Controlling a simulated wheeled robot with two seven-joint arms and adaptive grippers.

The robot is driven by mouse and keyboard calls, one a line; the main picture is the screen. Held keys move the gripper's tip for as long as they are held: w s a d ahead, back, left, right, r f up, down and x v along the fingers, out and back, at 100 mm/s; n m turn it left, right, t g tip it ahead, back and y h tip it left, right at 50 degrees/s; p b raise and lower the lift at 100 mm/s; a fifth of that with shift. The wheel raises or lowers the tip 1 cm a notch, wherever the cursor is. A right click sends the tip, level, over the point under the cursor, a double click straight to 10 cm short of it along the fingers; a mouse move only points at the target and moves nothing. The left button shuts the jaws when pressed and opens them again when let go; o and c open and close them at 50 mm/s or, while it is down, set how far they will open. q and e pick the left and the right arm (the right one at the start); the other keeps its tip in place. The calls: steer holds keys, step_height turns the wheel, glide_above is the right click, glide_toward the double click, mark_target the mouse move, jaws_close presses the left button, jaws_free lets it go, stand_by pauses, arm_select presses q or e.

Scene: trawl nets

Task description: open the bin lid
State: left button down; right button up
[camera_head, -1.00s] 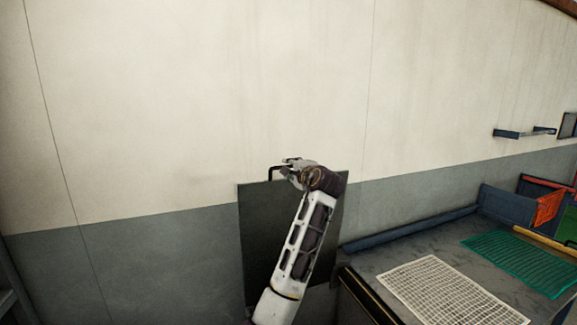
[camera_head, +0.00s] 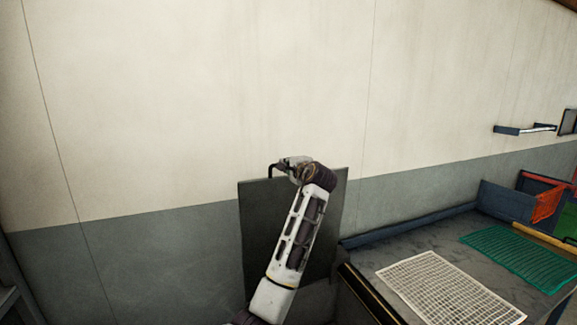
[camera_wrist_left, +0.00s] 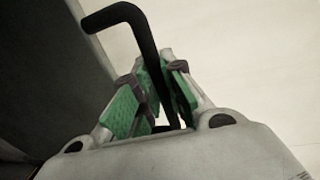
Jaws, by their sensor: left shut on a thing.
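The bin lid (camera_head: 262,230) is a dark grey panel standing raised, nearly upright, in front of the wall in the head view. It also shows at the left of the left wrist view (camera_wrist_left: 45,75). A black bent bar handle (camera_wrist_left: 143,45) stands out at its top edge. My left gripper (camera_head: 288,165) is at that top edge. In the left wrist view its green-padded fingers (camera_wrist_left: 160,97) are shut around the handle. My left arm hides the lid's middle, and the bin's body is not clearly seen. My right gripper is out of view.
A dark table (camera_head: 385,255) stands to the right, with a white net (camera_head: 445,288) and a green net (camera_head: 520,258) on it. A blue bin (camera_head: 505,201) is at its back. A wall shelf (camera_head: 523,130) sticks out at the right.

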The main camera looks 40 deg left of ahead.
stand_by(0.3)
arm_select(q)
steer(key=s+d+f+y+b, duration=0.1)
steer(key=s+d+b, duration=0.3)
steer(key=d, duration=0.4)
steer(key=s+d+f+t+y+b, duration=0.1)
steer(key=s+d+f+b, duration=0.3)
steer(key=d, duration=0.5)
steer(key=shift+s+t+y+b, duration=0.3)
steer(key=shift+s+y, duration=0.05)
steer(key=shift+y, duration=0.25)
steer(key=c, duration=1.5)
jaws_free()
steer(key=shift+a, duration=0.1)
steer(key=v, duration=1.2)
